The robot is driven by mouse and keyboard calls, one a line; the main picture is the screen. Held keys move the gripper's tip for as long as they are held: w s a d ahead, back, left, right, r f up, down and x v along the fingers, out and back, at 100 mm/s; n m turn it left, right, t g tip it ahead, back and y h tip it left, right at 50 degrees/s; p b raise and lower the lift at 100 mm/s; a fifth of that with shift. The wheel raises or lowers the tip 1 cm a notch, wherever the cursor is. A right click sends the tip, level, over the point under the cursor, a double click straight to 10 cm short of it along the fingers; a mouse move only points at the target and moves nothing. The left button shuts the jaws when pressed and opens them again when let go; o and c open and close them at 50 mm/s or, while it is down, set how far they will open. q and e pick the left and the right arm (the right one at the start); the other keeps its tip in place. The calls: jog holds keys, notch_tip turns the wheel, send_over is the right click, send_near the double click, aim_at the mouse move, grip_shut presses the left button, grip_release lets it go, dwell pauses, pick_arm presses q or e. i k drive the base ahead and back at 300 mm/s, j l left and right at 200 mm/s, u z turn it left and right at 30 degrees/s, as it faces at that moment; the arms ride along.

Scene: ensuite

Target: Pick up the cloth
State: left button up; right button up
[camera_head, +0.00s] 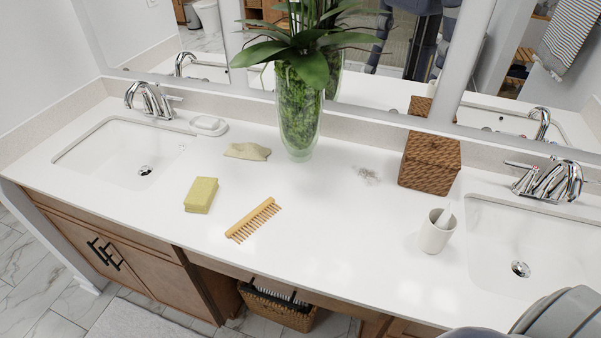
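A small crumpled beige cloth (247,151) lies on the white countertop (330,220). It is left of the plant vase, behind a yellow sponge and a wooden comb. Nothing touches it and all of its upper side shows. Neither of my grippers can be made out. Only rounded grey parts, which look like my own arm, show at the bottom right corner, far from the cloth.
A yellow sponge (201,195), wooden comb (253,220), soap dish (209,125) and glass plant vase (298,115) surround the cloth. A woven box (429,163), white cup (436,232) and small clear item (367,175) stand right. Sinks flank both sides; the front middle counter is clear.

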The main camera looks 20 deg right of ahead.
aim_at(200, 197)
jog(key=j+z, duration=0.25)
jog(key=z, duration=0.15)
jog(key=j+z, duration=0.3)
jog(key=z, duration=0.15)
jog(key=k+j+z, duration=0.1)
jog(key=j+z, duration=0.15)
jog(key=z, duration=0.15)
